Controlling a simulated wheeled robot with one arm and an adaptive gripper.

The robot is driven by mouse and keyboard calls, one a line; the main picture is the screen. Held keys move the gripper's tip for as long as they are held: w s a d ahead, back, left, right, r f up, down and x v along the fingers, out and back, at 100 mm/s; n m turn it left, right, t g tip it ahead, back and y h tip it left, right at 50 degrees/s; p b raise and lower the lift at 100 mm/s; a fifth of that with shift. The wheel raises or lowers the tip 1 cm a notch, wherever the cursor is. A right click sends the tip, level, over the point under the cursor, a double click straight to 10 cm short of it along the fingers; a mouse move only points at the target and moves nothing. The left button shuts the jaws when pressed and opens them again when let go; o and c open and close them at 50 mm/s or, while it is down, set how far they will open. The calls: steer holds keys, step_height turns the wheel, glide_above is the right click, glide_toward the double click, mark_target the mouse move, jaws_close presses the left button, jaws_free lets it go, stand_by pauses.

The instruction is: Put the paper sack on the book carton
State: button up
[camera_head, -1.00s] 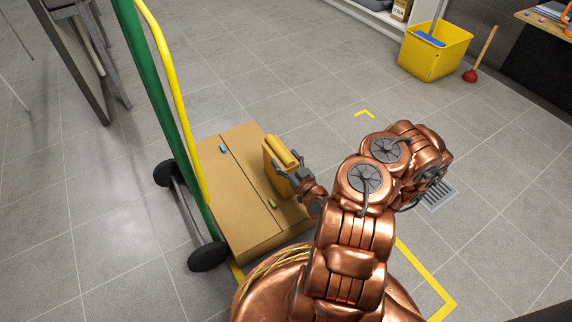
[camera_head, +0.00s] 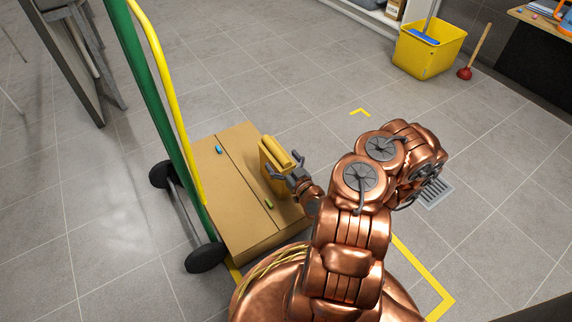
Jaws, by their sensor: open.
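The paper sack (camera_head: 275,158) is a small yellow-brown bag with a rolled top. It stands upright on the top of the book carton (camera_head: 232,180), toward its right side. The carton is a large brown cardboard box with a seam across its top, sitting at the foot of a hand truck. My gripper (camera_head: 284,177) is open at the near right side of the sack, with its fingers close around or beside it. I cannot tell whether a finger touches the sack.
The green and yellow hand truck (camera_head: 165,110) rises at the carton's left. A yellow bucket (camera_head: 428,50) and a red plunger (camera_head: 466,73) stand at the back right. The floor between is clear.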

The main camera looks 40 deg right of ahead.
steer(key=s+p, duration=0.2)
steer(key=s, duration=0.1)
steer(key=s+p, duration=0.1)
steer(key=s, duration=0.2)
steer(key=s+p, duration=0.2)
steer(key=s, duration=0.1)
steer(key=shift+s+a+r+p, duration=0.1)
steer(key=shift+s+a+p, duration=0.4)
steer(key=shift+s+p, duration=0.35)
steer(key=shift+s, duration=0.65)
